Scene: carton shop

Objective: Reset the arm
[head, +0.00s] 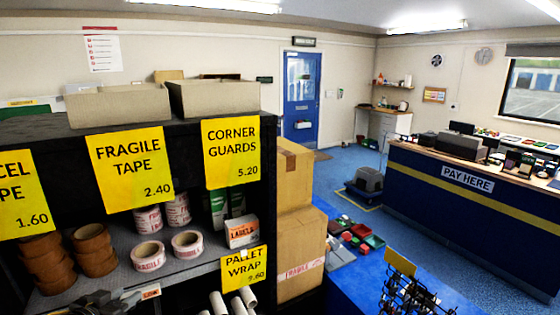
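My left gripper (112,300) shows at the bottom left edge, in front of the lower part of the black shelf unit (268,165). It is dark grey and partly cut off by the frame. I cannot make out whether its fingers are apart or together, and I see nothing clearly held. My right gripper is not in view.
Tape rolls (149,256) and brown rolls (94,252) sit on the shelf close above the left gripper. Stacked cartons (296,235) stand right of the shelf. A blue table (352,290) holds a dark rack (410,296). Blue floor is open before the pay counter (470,200).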

